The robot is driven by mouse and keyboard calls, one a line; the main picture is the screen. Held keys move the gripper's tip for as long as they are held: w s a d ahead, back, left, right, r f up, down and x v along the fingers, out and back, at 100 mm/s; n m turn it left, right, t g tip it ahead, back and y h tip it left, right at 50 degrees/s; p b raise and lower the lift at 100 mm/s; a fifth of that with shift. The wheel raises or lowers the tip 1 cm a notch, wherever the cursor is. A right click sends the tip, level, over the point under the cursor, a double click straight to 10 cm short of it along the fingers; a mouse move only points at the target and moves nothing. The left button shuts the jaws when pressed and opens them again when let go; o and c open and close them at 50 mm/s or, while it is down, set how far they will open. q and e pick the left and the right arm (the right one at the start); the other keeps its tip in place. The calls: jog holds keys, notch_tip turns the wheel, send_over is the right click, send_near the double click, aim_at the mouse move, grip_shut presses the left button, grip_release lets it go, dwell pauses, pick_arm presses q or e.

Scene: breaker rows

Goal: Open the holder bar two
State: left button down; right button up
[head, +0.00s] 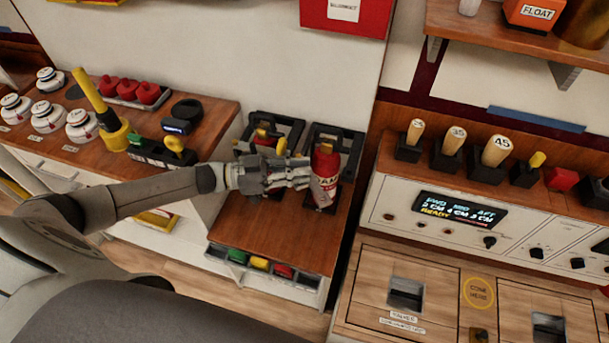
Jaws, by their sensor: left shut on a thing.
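Two black bottle holders stand side by side on the wooden top of a low cabinet. The left holder (290,130) has a red and yellow-topped item in it, partly behind my arm. The right holder (345,140) has a red bottle (325,165) with a pale label, standing about upright. My left gripper (308,174) reaches in from the left, with its fingers shut at the bottle's left front side. What lies between the fingers is small and mostly hidden; it seems to be the holder bar, but the bottle is right beside it. My right gripper is not in view.
A yellow-handled tool (102,115) and white round pots (82,126) stand on the left counter. A console with a display (455,208) is at the right. Coloured blocks (260,263) sit below the cabinet's front edge. Its wooden top (270,225) is clear in front.

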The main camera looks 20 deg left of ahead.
pick_arm(q)
jog(key=shift+a+m+g+h+b, duration=0.2)
jog(key=shift+m+g+h+b, duration=0.1)
jog(key=shift+m+g, duration=0.15)
jog(key=shift+s, duration=0.1)
jog(key=c, duration=1.5)
grip_release()
jog(key=shift+o, duration=0.2)
notch_tip(320, 180, up, 10)
